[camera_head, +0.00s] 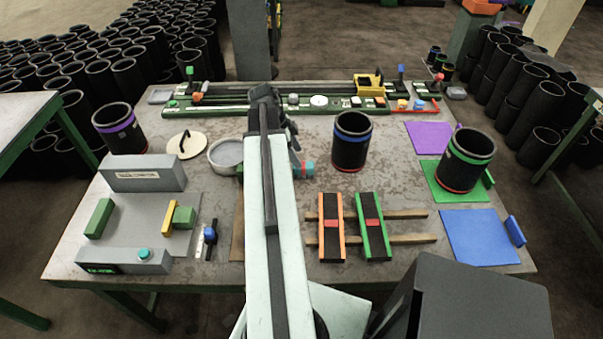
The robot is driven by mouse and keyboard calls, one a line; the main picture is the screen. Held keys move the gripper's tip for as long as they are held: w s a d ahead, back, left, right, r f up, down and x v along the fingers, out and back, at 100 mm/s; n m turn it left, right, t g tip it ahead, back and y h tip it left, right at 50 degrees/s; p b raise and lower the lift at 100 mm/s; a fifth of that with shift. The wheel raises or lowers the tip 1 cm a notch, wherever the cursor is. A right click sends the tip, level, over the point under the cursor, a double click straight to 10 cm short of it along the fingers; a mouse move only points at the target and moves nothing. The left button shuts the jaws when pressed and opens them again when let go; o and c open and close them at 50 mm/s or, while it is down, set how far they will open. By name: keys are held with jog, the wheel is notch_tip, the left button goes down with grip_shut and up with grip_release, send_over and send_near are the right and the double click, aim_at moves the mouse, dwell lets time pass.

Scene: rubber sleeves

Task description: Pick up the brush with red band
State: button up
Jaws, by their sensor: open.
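A short teal piece with a red band (303,169) shows just right of my arm near the table's middle; it looks like the brush with the red band. My arm hides its left part, and a small greenish bit shows left of the arm at about the same height. My gripper (294,143) is open and points down at the end of the arm, just above and behind the banded piece in the picture. I see nothing held in it. I cannot tell whether the fingers touch the piece.
A round grey dish (226,153) lies left of the arm. A blue-banded black sleeve (351,142) stands to the right. Orange-edged (331,227) and green-edged (373,228) black strips lie in front. A green rail fixture (235,107) spans the back.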

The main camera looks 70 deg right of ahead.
jog(key=b+x, duration=0.5)
jog(key=x, duration=0.2)
jog(key=shift+w+a+b, duration=0.1)
jog(key=shift+a+b, duration=0.05)
jog(key=shift+b, duration=0.2)
jog(key=shift+r, duration=0.1)
jog(key=shift+c, duration=0.3)
grip_shut()
jog(key=shift+r, duration=0.1)
notch_tip(320, 180, up, 10)
jog(key=p, duration=1)
jog(key=shift+p, duration=0.3)
